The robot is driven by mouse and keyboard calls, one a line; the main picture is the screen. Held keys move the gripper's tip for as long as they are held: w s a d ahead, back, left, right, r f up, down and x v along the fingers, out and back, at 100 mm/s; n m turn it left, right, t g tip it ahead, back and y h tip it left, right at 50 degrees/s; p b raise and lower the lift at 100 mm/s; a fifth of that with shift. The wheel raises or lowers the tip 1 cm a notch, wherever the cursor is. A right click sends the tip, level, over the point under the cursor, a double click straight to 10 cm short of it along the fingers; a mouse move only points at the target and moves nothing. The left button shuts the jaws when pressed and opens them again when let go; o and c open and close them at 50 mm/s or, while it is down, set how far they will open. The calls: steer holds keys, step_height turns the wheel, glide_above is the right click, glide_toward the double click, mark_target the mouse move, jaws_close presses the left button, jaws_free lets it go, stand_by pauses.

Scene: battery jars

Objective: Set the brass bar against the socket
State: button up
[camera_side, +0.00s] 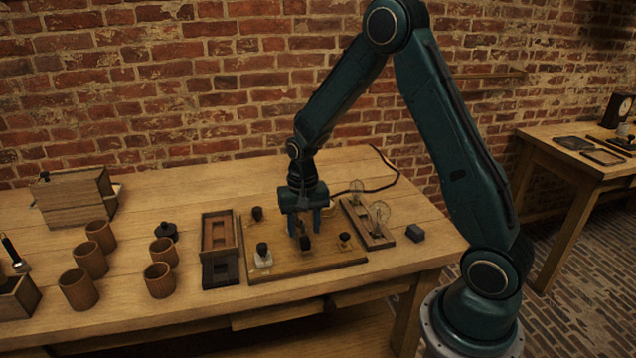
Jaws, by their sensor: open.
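My gripper (304,230) points down over the wooden board (290,266), open, with its fingers apart just above a small dark piece (306,243). A thin brass-coloured part shows between the fingers; I cannot tell whether it is the brass bar or whether the fingers touch it. Two glass bulbs (379,214) stand on a wooden strip (371,238) right of the gripper, and their sockets are too small to make out. A small brass-based piece with a dark knob (344,239) sits on the board to the right.
A white-based knob (263,256) and a dark knob (257,213) stand on the board. Left are a partitioned wooden tray (236,226), several wooden cups (160,280) and a wooden box (75,194). A dark cable (392,172) runs behind.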

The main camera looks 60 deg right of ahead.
mark_target(304, 237)
step_height(304, 237, up, 11)
steer(key=shift+f, duration=0.15)
stand_by(0.6)
steer(key=s+a+r+n+t, duration=0.35)
steer(key=s+a+r, duration=0.25)
steer(key=s+r, duration=0.35)
steer(key=s+a+r+n+t, duration=0.1)
steer(key=s+a+n, duration=0.1)
steer(key=s, duration=0.4)
steer(key=s+a+r+n+t, duration=0.1)
steer(key=s+a+r+n, duration=0.1)
steer(key=s, duration=0.4)
steer(key=shift+s+n, duration=0.2)
steer(key=shift+n, duration=0.55)
steer(key=shift+o, duration=0.2)
steer(key=shift+w, duration=0.1)
stand_by(0.4)
